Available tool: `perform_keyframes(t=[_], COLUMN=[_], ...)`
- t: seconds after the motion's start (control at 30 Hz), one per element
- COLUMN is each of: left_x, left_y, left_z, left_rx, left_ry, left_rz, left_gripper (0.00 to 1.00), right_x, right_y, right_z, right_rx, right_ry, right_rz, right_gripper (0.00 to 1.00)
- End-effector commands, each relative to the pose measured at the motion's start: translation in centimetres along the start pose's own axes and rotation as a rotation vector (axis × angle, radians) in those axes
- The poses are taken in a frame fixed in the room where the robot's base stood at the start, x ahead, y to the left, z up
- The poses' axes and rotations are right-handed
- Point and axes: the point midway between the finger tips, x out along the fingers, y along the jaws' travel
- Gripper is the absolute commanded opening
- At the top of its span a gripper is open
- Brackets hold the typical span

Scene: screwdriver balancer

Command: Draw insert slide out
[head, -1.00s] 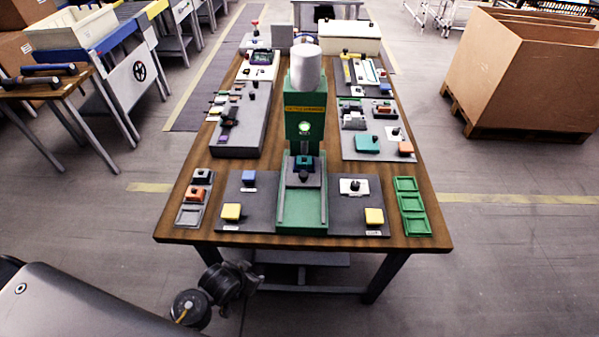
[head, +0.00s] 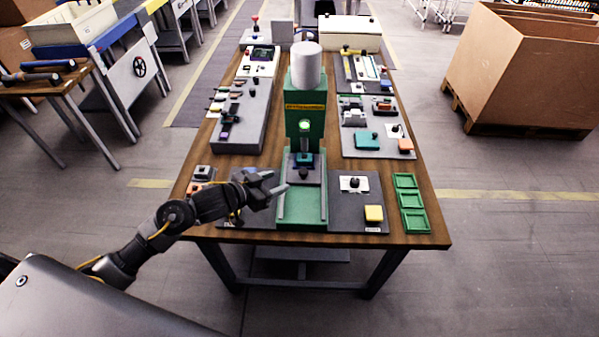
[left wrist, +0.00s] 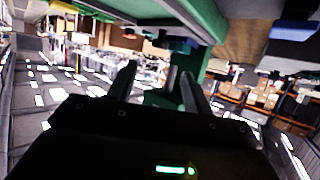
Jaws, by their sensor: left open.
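The insert slide (head: 305,178) is a dark plate with a teal block (head: 305,160) and a black knob (head: 303,172). It sits at the back of the green track (head: 302,210), under the green press (head: 306,110) with its white cylinder top. My left gripper (head: 280,183) is open and empty, just left of the slide and track, above the grey panel. In the left wrist view its two dark fingers (left wrist: 157,85) stand apart with the green press frame (left wrist: 190,20) beyond. My right gripper is not in view.
A yellow button (head: 374,213) and a black knob on a white plate (head: 354,184) are on the panel right of the track. Green trays (head: 413,222) stand at the right edge. Grey fixture boards line both sides farther back.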

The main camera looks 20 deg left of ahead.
Motion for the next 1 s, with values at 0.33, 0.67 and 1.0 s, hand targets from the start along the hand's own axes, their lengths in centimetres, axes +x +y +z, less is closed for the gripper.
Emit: perform_keyframes(t=[0.33,0.67,1.0], left_x=[1.8,7.8,10.9], left_y=[-0.1,-0.1,0.0], left_z=[-0.4,-0.4,-0.3], left_rx=[-0.005,-0.003,-0.001], left_ry=[0.007,0.006,0.005], left_rz=[0.011,0.010,0.010], left_gripper=[0.50,0.50,0.50], right_x=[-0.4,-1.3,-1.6], right_y=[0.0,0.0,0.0], right_z=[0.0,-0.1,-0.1], right_rx=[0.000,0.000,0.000], right_ry=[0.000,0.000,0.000], right_rz=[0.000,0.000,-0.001], right_gripper=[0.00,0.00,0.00])
